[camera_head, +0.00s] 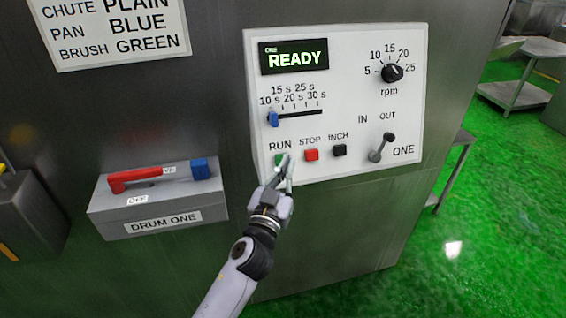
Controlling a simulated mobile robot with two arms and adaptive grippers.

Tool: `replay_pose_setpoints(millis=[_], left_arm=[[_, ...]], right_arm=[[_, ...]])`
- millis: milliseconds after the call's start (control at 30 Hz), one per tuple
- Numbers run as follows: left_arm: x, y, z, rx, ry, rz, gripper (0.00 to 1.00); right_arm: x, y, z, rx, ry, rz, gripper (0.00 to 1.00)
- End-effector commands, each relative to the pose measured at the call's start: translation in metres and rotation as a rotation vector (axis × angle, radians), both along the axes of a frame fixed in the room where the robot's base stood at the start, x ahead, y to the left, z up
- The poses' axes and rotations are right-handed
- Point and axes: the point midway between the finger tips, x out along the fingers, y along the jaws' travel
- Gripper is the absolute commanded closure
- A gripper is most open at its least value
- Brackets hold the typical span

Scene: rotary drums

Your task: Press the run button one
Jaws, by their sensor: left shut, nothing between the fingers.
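The white control panel (345,85) of drum one is on the steel housing. Its green RUN button (279,158) sits at the lower left, under the word RUN, and is partly covered by my gripper. My left gripper (285,164) is shut and empty, with its fingertips at the right side of the RUN button. I cannot tell whether they touch it. The display (294,58) reads "ONE READY". My right gripper is not in view.
The red STOP button (312,155) and black INCH button (340,150) lie just right of my fingertips. A blue slider (273,119), rpm knob (392,73) and IN/OUT lever (382,147) are on the panel. A DRUM ONE box (160,219) with a red handle (140,178) stands left.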

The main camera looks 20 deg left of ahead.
Motion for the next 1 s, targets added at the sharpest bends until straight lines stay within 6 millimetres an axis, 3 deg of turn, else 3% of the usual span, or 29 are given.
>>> replay_pose_setpoints(millis=[300,1000], left_arm=[[0.017,0.011,-0.008,-0.001,0.0,0.0,1.0],[0.018,0.012,-0.008,-0.001,-0.001,0.0,1.0]], right_arm=[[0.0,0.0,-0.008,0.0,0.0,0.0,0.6],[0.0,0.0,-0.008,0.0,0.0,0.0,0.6]])
